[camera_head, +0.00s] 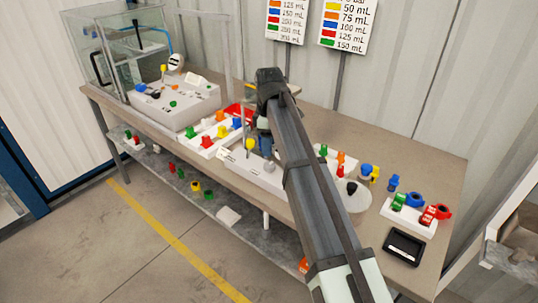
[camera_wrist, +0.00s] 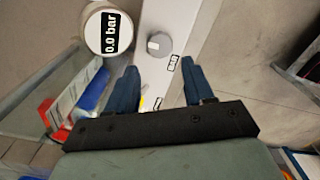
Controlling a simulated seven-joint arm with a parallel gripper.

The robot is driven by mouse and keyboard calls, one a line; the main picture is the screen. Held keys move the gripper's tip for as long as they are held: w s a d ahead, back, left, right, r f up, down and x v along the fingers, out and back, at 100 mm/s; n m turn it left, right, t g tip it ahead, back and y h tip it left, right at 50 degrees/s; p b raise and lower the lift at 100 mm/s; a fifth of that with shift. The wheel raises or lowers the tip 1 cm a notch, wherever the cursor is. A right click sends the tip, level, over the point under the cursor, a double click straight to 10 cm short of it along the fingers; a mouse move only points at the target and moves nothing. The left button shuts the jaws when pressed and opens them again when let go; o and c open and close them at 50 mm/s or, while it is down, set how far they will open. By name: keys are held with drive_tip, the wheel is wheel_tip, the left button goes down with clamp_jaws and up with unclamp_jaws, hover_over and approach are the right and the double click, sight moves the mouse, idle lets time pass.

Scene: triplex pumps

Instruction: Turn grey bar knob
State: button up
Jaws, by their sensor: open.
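The grey bar knob (camera_wrist: 159,45) is a round grey dial on a white panel (camera_wrist: 190,15), with a BAR label (camera_wrist: 173,63) beside it in the wrist view. My gripper (camera_wrist: 159,72) is open, its two blue fingers spread wide. The knob shows beyond the fingertips, roughly centred between them, and nothing is held. A clear gap shows between the knob and each finger in the picture; the exact height cannot be told. In the head view my gripper (camera_head: 263,128) points down over the middle white unit (camera_head: 238,171), and my arm hides part of that unit.
A round gauge reading 0.0 bar (camera_wrist: 108,30) stands left of the knob. A yellow knob (camera_head: 250,144) rises from the middle unit. Several coloured valves stand around, with a black tray (camera_head: 403,247) at right. The bench's right back (camera_head: 430,150) is clear.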

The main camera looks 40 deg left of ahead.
wheel_tip(320, 180, up, 6)
drive_tip(key=shift+r, duration=0.2)
idle(0.6)
